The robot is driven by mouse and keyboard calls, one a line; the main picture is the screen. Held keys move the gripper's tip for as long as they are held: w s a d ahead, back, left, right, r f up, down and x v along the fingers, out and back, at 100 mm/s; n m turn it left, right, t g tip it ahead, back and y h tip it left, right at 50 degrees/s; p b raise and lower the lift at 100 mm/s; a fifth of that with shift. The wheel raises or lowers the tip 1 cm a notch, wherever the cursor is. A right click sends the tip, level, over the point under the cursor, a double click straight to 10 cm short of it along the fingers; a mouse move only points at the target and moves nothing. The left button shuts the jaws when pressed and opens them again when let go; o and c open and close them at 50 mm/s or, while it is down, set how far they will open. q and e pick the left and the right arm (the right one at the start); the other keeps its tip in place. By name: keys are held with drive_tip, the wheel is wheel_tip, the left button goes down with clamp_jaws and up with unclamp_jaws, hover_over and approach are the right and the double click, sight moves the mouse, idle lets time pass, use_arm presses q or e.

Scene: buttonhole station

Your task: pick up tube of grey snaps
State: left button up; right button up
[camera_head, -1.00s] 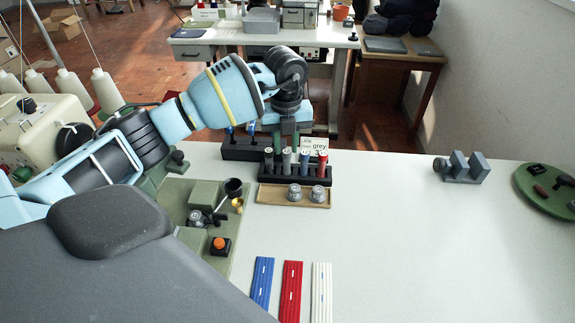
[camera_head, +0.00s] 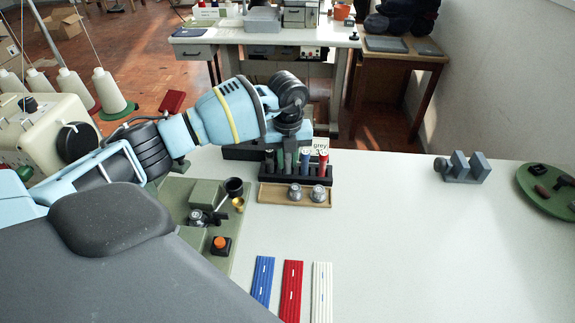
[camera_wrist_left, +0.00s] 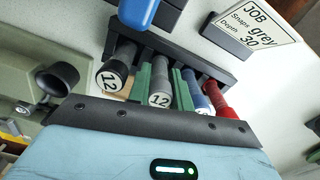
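The tube of grey snaps (camera_head: 288,160) stands upright in a dark rack (camera_head: 296,178), second from the left. In the left wrist view this grey tube (camera_wrist_left: 159,92) shows an end marked 12. My left gripper (camera_head: 288,157) is down at the rack. Its two green fingers (camera_wrist_left: 161,85) stand on either side of the grey tube, open, with a narrow gap seeming to show beside it. A black tube (camera_wrist_left: 113,72) is to the left; a blue tube (camera_wrist_left: 197,92) and a red tube (camera_wrist_left: 222,100) are to the right. My right gripper is not in view.
A card reading "grey" (camera_head: 321,146) stands behind the rack. A wooden tray (camera_head: 268,194) with two metal pieces lies in front. A green fixture board (camera_head: 180,190) is at left. Blue, red and white strips (camera_head: 291,285) lie nearer. The table's right half is mostly clear.

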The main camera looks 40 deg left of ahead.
use_arm(q)
clamp_jaws()
drive_tip(key=shift+r, duration=0.1)
